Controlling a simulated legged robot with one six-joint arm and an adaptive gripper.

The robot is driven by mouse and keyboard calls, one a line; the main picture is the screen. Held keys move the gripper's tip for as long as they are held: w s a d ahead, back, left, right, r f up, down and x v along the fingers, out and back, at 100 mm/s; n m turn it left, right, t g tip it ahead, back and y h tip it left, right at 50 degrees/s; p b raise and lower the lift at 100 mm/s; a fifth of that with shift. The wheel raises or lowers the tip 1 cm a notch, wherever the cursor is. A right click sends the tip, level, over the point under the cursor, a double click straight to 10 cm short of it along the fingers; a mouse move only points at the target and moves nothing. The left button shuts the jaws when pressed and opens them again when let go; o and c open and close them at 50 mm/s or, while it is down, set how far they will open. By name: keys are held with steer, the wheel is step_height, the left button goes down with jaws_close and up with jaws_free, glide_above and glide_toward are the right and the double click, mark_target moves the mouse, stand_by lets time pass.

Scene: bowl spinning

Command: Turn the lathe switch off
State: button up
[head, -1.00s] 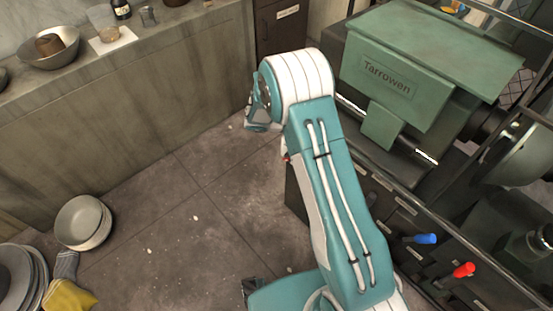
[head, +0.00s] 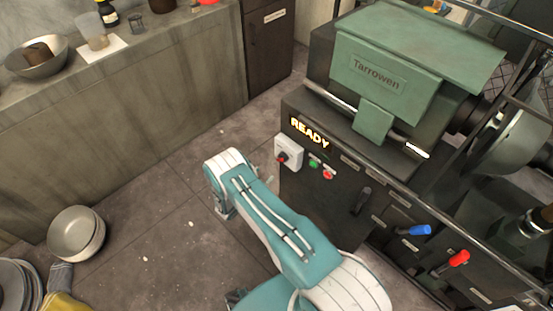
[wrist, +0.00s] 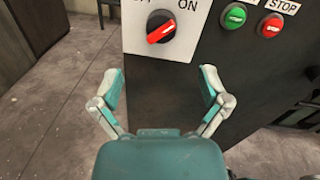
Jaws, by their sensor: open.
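The lathe switch is a red rotary knob (wrist: 160,29) on a black base, mounted on a white plate (wrist: 188,43) in the wrist view. Its red bar tilts up to the right, toward the ON label; the label at the left is cut off by the top edge. In the head view the knob (head: 283,157) sits on the front of the dark lathe cabinet (head: 335,204). My gripper (wrist: 161,82) is open and empty, its two fingers spread below the knob and apart from it. In the head view my arm mostly hides the gripper.
A green button (wrist: 234,16) and a red STOP button (wrist: 270,26) are right of the switch. A lit READY sign (head: 310,133) is above them. Blue (head: 414,231) and red (head: 452,262) levers stick out farther right.

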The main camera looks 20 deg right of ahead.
mark_target(279, 160)
steer(key=x, duration=1)
steer(key=c, duration=1.1)
